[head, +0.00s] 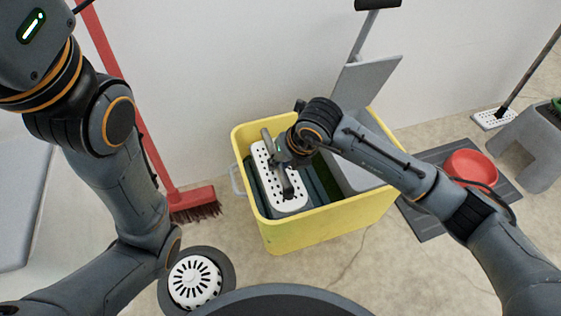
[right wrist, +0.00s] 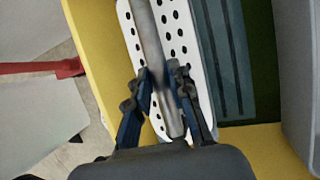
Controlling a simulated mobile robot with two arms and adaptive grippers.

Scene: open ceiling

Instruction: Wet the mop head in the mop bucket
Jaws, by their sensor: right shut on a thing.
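The mop bucket (head: 300,238) is a yellow tub on the floor, with a grey wringer plate and lever (head: 366,76) on its right side. The mop head (head: 264,156), a white perforated plate with a short grey handle tube (head: 268,141), is within the bucket's rim on the left side. My right gripper (head: 284,168) is over the bucket. In the right wrist view, its fingers (right wrist: 160,76) are shut on the mop's grey tube (right wrist: 152,40) above the white plate (right wrist: 185,35). I cannot tell whether the mop's underside touches water. My left gripper is out of view.
A red broom (head: 188,197) leans on the wall to the left. A round white drain strainer (head: 194,282) is at the bottom. Right of the bucket are a dark mat (head: 424,222) with a red bowl (head: 470,165), a grey stool (head: 530,148) and another white mop (head: 492,119).

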